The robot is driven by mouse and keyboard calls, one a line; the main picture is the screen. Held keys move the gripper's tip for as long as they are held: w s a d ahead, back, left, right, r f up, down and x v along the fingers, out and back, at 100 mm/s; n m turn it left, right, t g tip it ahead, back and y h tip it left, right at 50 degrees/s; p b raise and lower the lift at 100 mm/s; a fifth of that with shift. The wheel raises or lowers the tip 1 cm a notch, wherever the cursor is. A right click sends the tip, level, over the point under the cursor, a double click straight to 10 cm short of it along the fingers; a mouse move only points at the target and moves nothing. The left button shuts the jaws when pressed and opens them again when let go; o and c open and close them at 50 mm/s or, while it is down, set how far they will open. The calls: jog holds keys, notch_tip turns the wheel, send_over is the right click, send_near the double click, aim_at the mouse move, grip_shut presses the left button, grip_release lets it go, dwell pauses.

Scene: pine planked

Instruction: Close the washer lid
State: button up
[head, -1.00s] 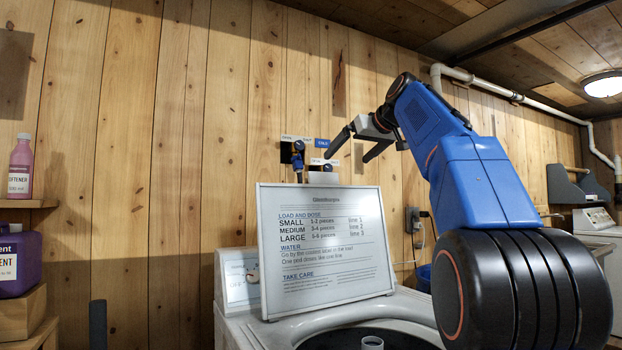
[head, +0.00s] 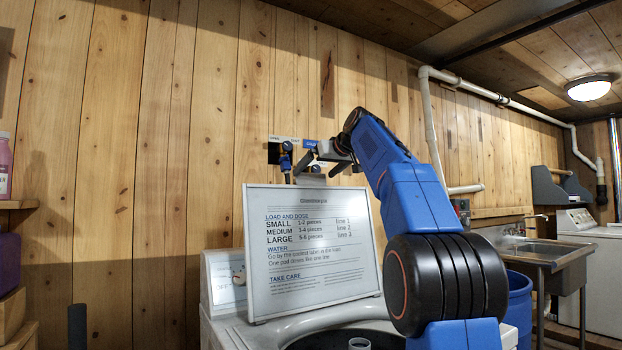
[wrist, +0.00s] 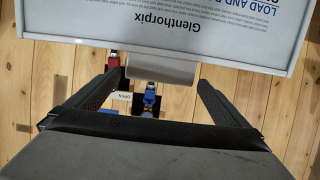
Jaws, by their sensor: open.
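The washer lid (head: 313,245) stands raised and tilted back on the washer (head: 262,333), its printed inner face toward me. Its top part also shows upside down in the wrist view (wrist: 190,28). The washer's tub opening is uncovered below it. My gripper (head: 318,167) is open and empty, just above and behind the lid's top edge, near the wall. In the wrist view my gripper (wrist: 158,85) has its two fingers spread, pointing toward the lid's edge. I cannot tell whether a fingertip touches the lid.
Water taps (head: 286,158) are on the plank wall behind my gripper. A blue bin (head: 518,300) and a metal sink (head: 545,250) are to the right. A pink bottle (head: 4,168) stands on a shelf at the left.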

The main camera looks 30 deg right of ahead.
aim_at(312, 176)
jog(key=shift+x, duration=2.3)
jog(key=shift+s, duration=0.15)
jog(key=c, duration=1.2)
